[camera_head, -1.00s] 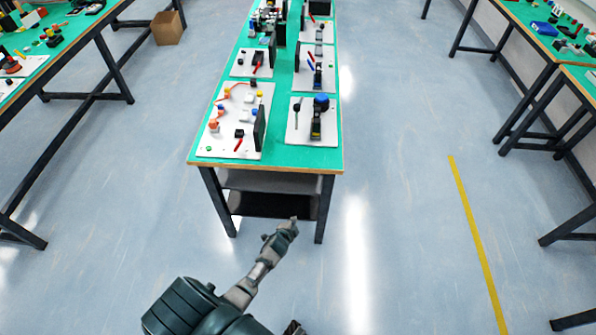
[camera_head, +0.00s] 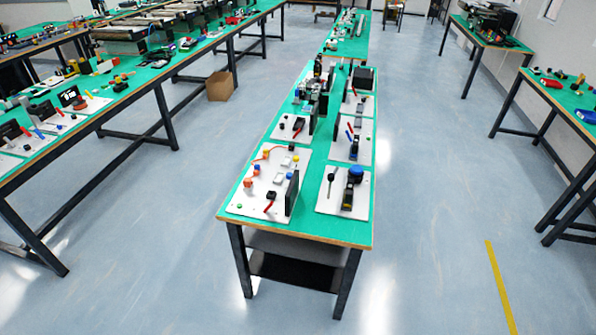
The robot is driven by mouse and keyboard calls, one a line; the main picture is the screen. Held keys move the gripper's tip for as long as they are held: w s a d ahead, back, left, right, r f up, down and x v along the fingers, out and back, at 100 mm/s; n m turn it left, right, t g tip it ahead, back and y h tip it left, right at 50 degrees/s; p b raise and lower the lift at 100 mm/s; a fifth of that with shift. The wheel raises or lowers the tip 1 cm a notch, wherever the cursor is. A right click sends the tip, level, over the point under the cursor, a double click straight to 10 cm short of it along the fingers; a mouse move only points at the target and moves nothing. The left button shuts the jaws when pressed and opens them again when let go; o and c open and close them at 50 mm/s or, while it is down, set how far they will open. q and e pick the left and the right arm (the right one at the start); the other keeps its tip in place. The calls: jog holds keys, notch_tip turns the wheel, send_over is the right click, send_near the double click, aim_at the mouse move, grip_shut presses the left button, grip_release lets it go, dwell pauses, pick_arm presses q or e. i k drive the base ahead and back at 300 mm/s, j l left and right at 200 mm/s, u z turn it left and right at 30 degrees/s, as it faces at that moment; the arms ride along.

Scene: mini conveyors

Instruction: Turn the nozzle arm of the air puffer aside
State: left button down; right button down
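The air puffer and its nozzle arm are too small to pick out surely among the devices on the middle table (camera_head: 309,207). On its front right white board (camera_head: 327,207) stands a black device (camera_head: 348,196) with a blue round top (camera_head: 356,172), beside a thin upright stem with a dark knob (camera_head: 331,177). On the front left white board are an upright black panel (camera_head: 292,193), a red-handled part (camera_head: 269,205) and small orange and white pieces. Neither of my grippers is in view.
More boards with devices stand farther back on the middle table. A long workbench (camera_head: 130,84) runs along the left, with a cardboard box (camera_head: 220,87) on the floor beside it. Another table (camera_head: 568,98) stands at the right. The floor before and beside the middle table is clear.

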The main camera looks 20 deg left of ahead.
aim_at(330, 177)
jog(key=i+l+u, duration=0.75)
jog(key=l, duration=0.35)
jog(key=i+l+u, duration=0.25)
jog(key=l, duration=0.2)
